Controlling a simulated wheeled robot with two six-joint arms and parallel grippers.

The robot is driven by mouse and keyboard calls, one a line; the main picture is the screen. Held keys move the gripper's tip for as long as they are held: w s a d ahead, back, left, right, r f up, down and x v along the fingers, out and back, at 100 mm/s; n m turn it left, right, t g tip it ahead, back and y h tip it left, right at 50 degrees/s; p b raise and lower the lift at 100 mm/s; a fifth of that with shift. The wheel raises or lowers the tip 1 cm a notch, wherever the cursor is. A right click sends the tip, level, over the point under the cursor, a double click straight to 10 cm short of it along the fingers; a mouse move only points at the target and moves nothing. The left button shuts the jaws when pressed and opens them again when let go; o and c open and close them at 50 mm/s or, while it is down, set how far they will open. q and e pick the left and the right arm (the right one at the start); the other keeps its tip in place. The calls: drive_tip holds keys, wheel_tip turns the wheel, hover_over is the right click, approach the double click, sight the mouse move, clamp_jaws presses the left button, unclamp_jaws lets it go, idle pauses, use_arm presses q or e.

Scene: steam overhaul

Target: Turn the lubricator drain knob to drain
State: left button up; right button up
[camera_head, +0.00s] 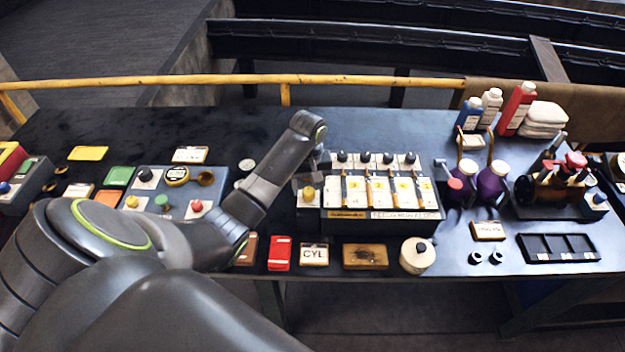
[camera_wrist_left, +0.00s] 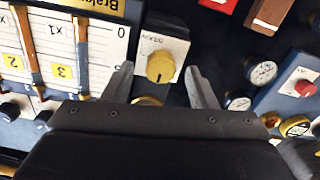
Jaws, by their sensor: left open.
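The yellow drain knob (camera_head: 308,193) sits at the left end of the lubricator block (camera_head: 380,213). In the left wrist view the knob (camera_wrist_left: 161,66) is round and yellow, on a white plate (camera_wrist_left: 150,42) with upside-down lettering that seems to read DRAIN. My left gripper (camera_wrist_left: 160,70) is open, with one finger on each side of the knob in that view and a gap on both sides. I cannot tell whether the fingertips reach down beside it. In the head view my left wrist hangs just above the knob and hides most of the gripper. My right gripper is not in view.
The lubricator's white numbered panels (camera_head: 355,190) with black knobs stand right beside the drain knob. A blue-grey panel with knobs and a gauge (camera_head: 177,175) lies to the left. A red block (camera_head: 280,253), CYL card (camera_head: 314,255) and white round pot (camera_head: 417,256) line the front edge.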

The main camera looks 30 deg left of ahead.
use_arm(q)
drive_tip(key=shift+w+a+f, duration=0.1)
drive_tip(key=shift+f, duration=0.65)
drive_tip(key=shift+s+r, duration=0.15)
drive_tip(key=shift+s, duration=0.05)
drive_tip(key=shift+c, duration=0.7)
drive_tip(key=c, duration=0.8)
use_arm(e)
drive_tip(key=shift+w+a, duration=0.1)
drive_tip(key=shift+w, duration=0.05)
